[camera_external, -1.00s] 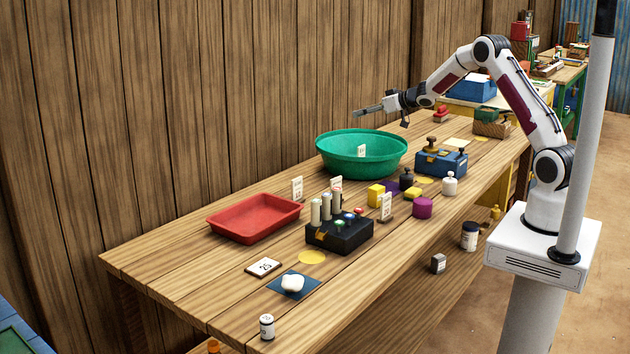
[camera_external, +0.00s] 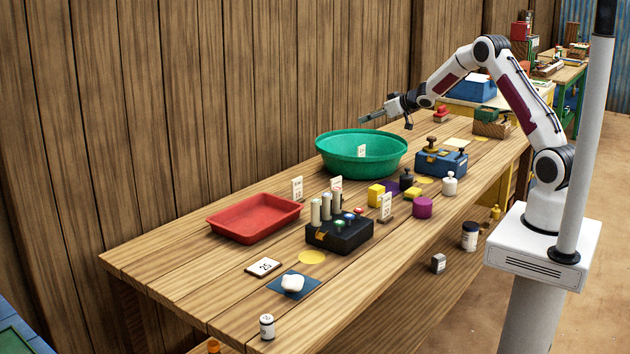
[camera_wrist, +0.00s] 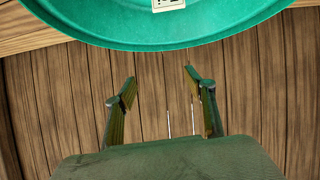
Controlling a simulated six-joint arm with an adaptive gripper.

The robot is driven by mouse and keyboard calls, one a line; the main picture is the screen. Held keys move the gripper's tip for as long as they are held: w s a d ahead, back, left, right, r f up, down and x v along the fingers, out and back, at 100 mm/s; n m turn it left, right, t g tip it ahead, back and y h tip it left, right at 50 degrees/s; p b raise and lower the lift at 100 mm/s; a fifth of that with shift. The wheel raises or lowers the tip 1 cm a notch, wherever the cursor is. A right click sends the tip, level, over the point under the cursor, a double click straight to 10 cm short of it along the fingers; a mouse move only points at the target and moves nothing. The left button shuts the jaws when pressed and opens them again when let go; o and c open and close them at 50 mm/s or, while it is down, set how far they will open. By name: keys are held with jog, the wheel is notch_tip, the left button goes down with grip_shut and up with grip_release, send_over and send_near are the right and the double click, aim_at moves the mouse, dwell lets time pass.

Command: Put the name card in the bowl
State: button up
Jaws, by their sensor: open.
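A small white card with dark print (camera_external: 362,151) shows within the outline of the green bowl (camera_external: 335,160) and looks to be inside it. Its lower part also shows against the green bowl (camera_wrist: 110,30) at the top of the wrist view, as a white card (camera_wrist: 168,4). My gripper (camera_external: 366,118) is open and empty, above and behind the bowl's far rim, near the wooden wall. In the wrist view my gripper's fingers (camera_wrist: 160,88) are apart with only wall planks between them. I cannot tell for certain which card is the name card.
Standing cards (camera_external: 297,188) and (camera_external: 385,207) are near a black block with cylinders (camera_external: 340,237). A flat card marked 25 (camera_external: 263,267) lies at the front. A red tray (camera_external: 255,217) is left, a blue box (camera_external: 442,162) right of the bowl. The wooden wall is close behind.

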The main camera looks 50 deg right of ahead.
jog(key=s+d+f+m+g+h, duration=0.1)
jog(key=s+d+f+g+h, duration=0.15)
jog(key=s+f, duration=0.4)
jog(key=s+a+r+m+g, duration=0.1)
jog(key=s+g, duration=0.1)
jog(key=s, duration=0.3)
jog(key=s+a+r+g, duration=0.1)
jog(key=s+r+g, duration=0.1)
jog(key=s, duration=0.3)
jog(key=s+a+r+y, duration=0.1)
jog(key=s+a+r, duration=0.3)
jog(key=s+a, duration=0.4)
jog(key=s+a+r+n+y, duration=0.1)
jog(key=s+a+r, duration=0.4)
jog(key=s+a, duration=0.4)
jog(key=s+a+r+y, duration=0.2)
jog(key=s+a, duration=0.6)
jog(key=s, duration=1.1)
jog(key=shift+s+a+r+n, duration=0.35)
jog(key=shift+r+n, duration=0.05)
jog(key=shift+r, duration=0.85)
